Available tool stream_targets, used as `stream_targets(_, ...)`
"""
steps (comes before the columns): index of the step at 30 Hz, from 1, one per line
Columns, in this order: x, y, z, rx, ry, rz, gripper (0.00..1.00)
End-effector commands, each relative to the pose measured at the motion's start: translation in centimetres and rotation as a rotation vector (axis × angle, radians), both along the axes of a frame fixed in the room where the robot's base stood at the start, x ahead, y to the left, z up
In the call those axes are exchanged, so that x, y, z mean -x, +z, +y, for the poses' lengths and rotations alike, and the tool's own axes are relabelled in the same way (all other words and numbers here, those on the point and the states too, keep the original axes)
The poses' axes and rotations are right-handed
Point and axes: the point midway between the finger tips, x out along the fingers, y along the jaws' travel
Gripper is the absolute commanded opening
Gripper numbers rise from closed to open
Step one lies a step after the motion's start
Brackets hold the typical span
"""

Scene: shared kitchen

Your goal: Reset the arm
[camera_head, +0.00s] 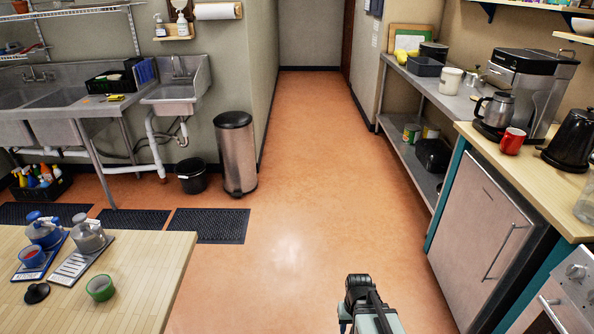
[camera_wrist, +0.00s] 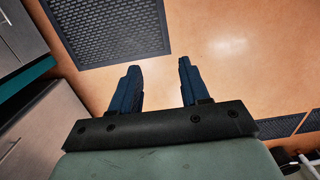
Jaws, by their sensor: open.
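My gripper (camera_wrist: 158,85) shows in the wrist view with its two dark blue fingers apart and nothing between them. It hangs over the orange floor (camera_wrist: 215,75), near a black floor mat (camera_wrist: 108,25). In the head view my arm shows at the bottom, right of centre, above the bare floor (camera_head: 300,230). The fingertips cannot be made out there.
A wooden counter (camera_head: 545,180) with a coffee machine (camera_head: 530,80) and a red mug (camera_head: 512,141) is on the right. A bin (camera_head: 236,155) stands by the wall. The middle floor is clear.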

Motion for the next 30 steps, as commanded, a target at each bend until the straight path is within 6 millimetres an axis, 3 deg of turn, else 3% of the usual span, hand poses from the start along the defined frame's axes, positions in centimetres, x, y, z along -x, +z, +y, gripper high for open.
stream_targets(8,5.4,-5.2,0.0,-0.001,0.001,0.120,0.46)
stream_targets(18,14.0,-11.4,0.0,0.000,0.001,0.293,0.46)
stream_targets(30,24.2,-16.2,0.0,-0.001,-0.001,0.478,0.46)
